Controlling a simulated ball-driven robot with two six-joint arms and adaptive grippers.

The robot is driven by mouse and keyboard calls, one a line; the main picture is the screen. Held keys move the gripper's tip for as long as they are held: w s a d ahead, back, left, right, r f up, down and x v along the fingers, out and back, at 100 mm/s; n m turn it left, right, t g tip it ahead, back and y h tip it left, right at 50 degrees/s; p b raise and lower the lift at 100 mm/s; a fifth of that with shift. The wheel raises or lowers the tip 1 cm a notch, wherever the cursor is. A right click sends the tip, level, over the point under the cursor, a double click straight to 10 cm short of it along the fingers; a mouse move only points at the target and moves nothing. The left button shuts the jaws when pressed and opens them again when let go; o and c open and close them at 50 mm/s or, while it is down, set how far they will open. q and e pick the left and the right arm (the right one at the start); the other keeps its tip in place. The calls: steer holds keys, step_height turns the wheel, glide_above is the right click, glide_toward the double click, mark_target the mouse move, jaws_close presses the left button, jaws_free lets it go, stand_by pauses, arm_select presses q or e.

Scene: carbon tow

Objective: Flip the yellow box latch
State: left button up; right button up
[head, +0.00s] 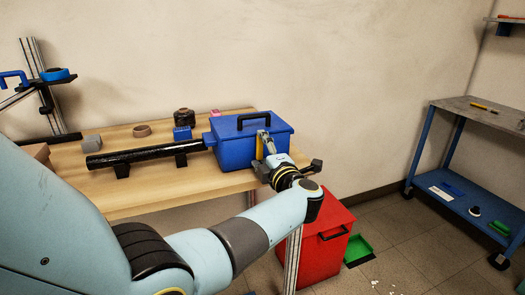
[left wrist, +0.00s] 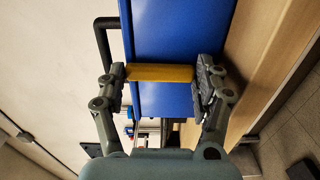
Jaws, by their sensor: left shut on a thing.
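The blue box (head: 232,155) with a black top handle (head: 254,119) stands on the wooden table and looks closed. Its yellow latch (head: 259,147) is on the side facing my arm, partly hidden by my left gripper (head: 267,155). In the left wrist view the yellow latch (left wrist: 160,73) runs across the blue box face (left wrist: 170,35). The fingers of my left gripper (left wrist: 161,78) sit at its two ends, shut on it. My right gripper does not show.
The wooden table (head: 130,195) also holds a black tube (head: 140,156) on supports, left of the box, and several small items behind it. A red bin (head: 318,245) stands on the floor below. A blue-framed cart (head: 450,150) stands at the right.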

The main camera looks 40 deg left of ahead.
arm_select(q)
steer(key=o, duration=1.2)
steer(key=v, duration=0.7)
steer(key=shift+s+d, duration=0.15)
steer(key=shift+d, duration=0.1)
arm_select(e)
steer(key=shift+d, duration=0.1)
